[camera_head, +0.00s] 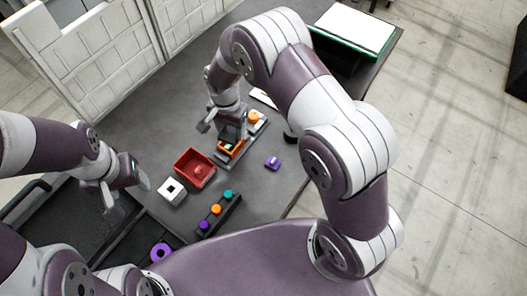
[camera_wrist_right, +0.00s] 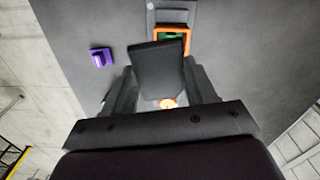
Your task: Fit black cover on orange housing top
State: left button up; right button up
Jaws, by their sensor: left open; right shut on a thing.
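The orange housing (camera_head: 238,149) sits on a grey fixture plate (camera_head: 222,162) in the middle of the table. Its open top shows a green part inside, also in the right wrist view (camera_wrist_right: 187,35). My right gripper (camera_head: 230,121) is right above the housing's far side. In the right wrist view it is shut on the black cover (camera_wrist_right: 158,68), a flat dark plate that stands tilted between the fingers. The cover's edge overlaps the housing in that view; I cannot tell whether they touch. My left gripper (camera_head: 127,195) is open and empty, left of the red bin.
A red bin (camera_head: 187,174) and a white block with a hole (camera_head: 172,191) stand left of the fixture. A dark rack (camera_head: 219,215) with coloured knobs is in front. A purple part (camera_head: 272,162) lies to the right. An orange round part (camera_head: 254,117) is behind the housing.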

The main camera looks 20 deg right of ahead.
aim_at(228, 127)
jog(key=shift+w+a+r+m, duration=0.2)
jog(key=shift+w+r+m, duration=0.2)
jog(key=shift+w, duration=0.25)
jog(key=shift+w+a+r+m, duration=0.15)
jog(key=shift+w+r+m, duration=0.2)
jog(key=shift+w, duration=0.25)
jog(key=shift+s+d+m, duration=0.1)
jog(key=shift+s+m, duration=0.15)
jog(key=shift+s+f+b, duration=0.1)
jog(key=shift+f+b, duration=0.2)
jog(key=shift+b, duration=0.05)
notch_tip(228, 127, down, 4)
jog(key=b, duration=0.3)
jog(key=shift+r, duration=0.1)
jog(key=shift+f, duration=0.5)
jog(key=shift+f+b, duration=1.05)
jog(key=shift+f, duration=0.4)
